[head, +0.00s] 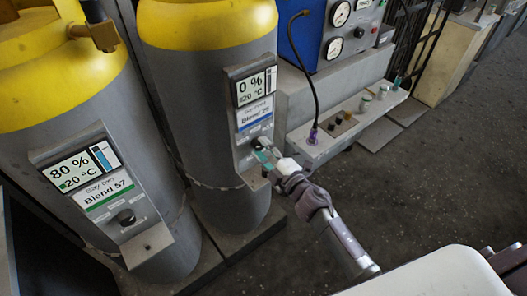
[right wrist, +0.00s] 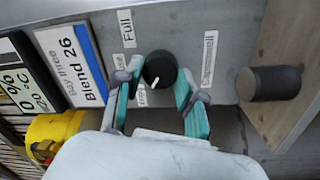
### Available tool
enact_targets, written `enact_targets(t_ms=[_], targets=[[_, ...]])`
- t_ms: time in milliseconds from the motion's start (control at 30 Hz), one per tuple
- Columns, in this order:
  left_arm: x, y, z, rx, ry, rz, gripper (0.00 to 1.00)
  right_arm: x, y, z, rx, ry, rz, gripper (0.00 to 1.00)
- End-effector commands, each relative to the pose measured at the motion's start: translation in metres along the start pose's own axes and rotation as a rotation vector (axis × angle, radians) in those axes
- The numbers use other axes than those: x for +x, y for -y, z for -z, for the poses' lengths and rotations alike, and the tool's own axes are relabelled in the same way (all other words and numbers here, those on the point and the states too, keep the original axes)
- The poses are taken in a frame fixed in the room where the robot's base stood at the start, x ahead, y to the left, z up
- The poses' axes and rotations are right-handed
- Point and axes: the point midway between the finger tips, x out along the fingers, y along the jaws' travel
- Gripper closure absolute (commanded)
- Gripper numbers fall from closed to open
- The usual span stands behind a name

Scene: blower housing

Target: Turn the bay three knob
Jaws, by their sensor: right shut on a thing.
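The bay three panel, labelled Blend 26 (right wrist: 80,62), is on the middle grey-and-yellow tank; its display (head: 255,88) reads 0 % and 20 °C in the head view. The black bay three knob (right wrist: 160,66) sits on the panel between several small labels, one reading "Full". Its white pointer mark points down-left in the right wrist view. My right gripper (head: 267,157) is at the lower part of this panel. Its teal fingers (right wrist: 160,80) are on both sides of the knob, shut on it. In the head view the gripper hides the knob. My left gripper is not in view.
A dark cylindrical peg (right wrist: 270,84) sticks out beside the knob. The left tank has a Blend 57 panel showing 80 % (head: 82,168) with its own knob (head: 126,217). A blue gauge cabinet (head: 312,40) stands behind. Dark floor (head: 400,200) is open at right.

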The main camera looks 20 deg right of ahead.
Motion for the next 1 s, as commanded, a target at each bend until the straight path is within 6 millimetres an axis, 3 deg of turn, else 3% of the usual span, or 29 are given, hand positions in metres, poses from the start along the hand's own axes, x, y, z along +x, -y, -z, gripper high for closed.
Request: enact_targets(t_ms=[700,733,867,1000], targets=[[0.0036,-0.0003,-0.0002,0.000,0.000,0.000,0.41,-0.0006,0.0020,-0.0002,-0.079,-0.005,0.003,0.96],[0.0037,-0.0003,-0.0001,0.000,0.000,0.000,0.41,-0.0006,0.0020,-0.0002,-0.079,-0.005,0.003,0.58],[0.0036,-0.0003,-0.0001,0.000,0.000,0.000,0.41,-0.0005,0.0017,-0.0002,-0.078,-0.005,0.002,0.36],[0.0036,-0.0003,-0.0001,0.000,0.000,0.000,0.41,-0.0003,0.0011,-0.0002,-0.077,-0.005,0.001,0.36]])
